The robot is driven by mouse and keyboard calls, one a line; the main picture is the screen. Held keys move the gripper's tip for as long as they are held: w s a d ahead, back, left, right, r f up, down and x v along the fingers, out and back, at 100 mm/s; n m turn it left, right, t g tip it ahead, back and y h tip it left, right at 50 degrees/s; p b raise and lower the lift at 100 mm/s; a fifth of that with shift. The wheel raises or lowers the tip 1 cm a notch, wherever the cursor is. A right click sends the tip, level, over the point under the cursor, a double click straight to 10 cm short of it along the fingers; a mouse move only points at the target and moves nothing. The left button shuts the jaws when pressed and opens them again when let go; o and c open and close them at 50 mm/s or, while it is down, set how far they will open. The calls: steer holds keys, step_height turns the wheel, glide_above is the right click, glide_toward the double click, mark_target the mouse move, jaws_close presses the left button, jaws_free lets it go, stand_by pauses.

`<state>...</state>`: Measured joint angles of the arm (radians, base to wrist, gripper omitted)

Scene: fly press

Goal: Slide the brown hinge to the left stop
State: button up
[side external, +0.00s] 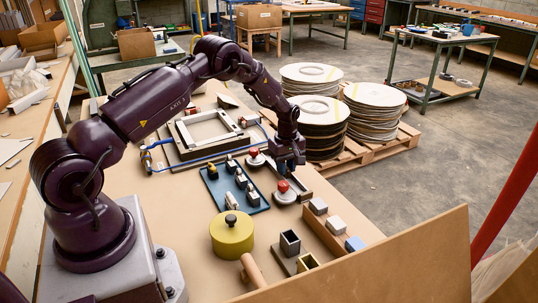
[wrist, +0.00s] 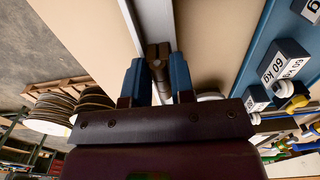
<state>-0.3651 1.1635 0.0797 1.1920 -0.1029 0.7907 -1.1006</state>
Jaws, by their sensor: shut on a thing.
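In the wrist view, my gripper (wrist: 158,85) has its two blue fingers closed on the brown hinge (wrist: 157,60), a small dark brown piece with a rounded part. The hinge is at a pale metal rail (wrist: 152,20) that runs away up the picture. The fingers stand on both sides of the hinge, and its lower end is hidden by my gripper body. In the side view, my gripper (side external: 289,168) is down low at the far-right edge of the bench, and it hides the hinge there. The stops cannot be made out.
Red-knobbed round discs (side external: 283,190) sit close to my gripper. A blue tray (side external: 228,200) with several weights lies to its left. A yellow lidded pot (side external: 232,236) and small blocks (side external: 337,225) stand nearer. A frame (side external: 210,130) lies behind. Stacked discs (side external: 318,128) stand on a pallet beyond the bench.

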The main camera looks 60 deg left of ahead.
steer(key=shift+d, duration=0.25)
steer(key=shift+d, duration=1.1)
steer(key=shift+d, duration=0.1)
steer(key=shift+d, duration=1.1)
steer(key=shift+d, duration=0.1)
steer(key=shift+d, duration=1.1)
steer(key=shift+d, duration=0.1)
